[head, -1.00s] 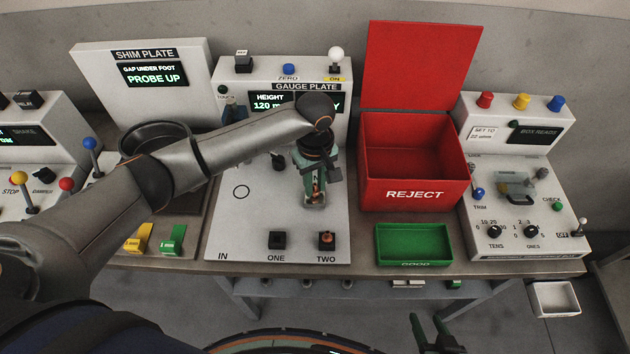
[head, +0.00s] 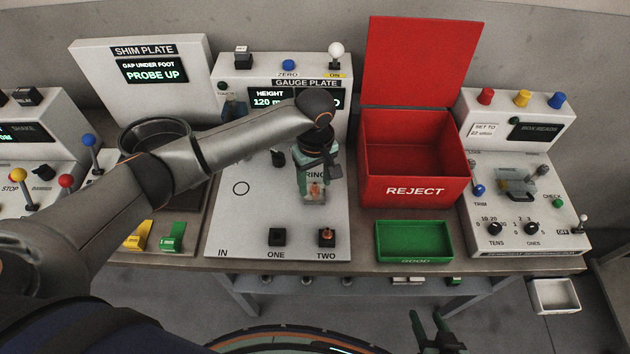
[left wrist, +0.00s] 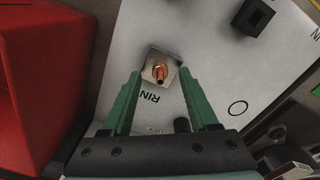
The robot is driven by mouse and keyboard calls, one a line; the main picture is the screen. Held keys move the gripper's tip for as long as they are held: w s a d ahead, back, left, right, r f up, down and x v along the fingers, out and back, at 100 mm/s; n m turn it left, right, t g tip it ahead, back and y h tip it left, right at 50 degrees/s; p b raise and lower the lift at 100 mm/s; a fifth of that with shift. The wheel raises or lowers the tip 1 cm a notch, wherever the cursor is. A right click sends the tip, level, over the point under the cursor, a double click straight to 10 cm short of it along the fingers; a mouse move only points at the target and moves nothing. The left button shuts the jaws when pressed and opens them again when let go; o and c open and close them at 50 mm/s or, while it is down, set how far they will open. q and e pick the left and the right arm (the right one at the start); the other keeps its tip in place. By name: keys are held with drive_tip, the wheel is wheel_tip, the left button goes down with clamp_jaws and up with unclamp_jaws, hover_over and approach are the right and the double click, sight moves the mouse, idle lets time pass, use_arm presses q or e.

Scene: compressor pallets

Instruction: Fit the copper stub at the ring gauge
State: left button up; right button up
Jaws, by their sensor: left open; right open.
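The copper stub (left wrist: 160,72) stands upright in the square metal ring gauge (left wrist: 152,56) beside the RING label, on the white gauge plate (head: 245,215). In the head view the stub (head: 314,188) shows just below my left gripper (head: 316,176). My left gripper is open; in the left wrist view its two green fingers lie on either side of the stub with gaps, not touching it. How deep the stub sits cannot be told. My right gripper (head: 431,328) is open and empty at the bottom, away from the bench.
A copper piece (head: 327,235) sits in the TWO holder; the ONE holder (head: 277,237) looks empty. The red REJECT bin (head: 413,193) with raised lid and the green GOOD tray (head: 414,254) stand to the right.

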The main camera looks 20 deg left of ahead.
sight(315, 184)
use_arm(q)
wheel_tip(315, 184, up, 12)
idle(0.4)
drive_tip(key=shift+f, duration=0.1)
idle(0.3)
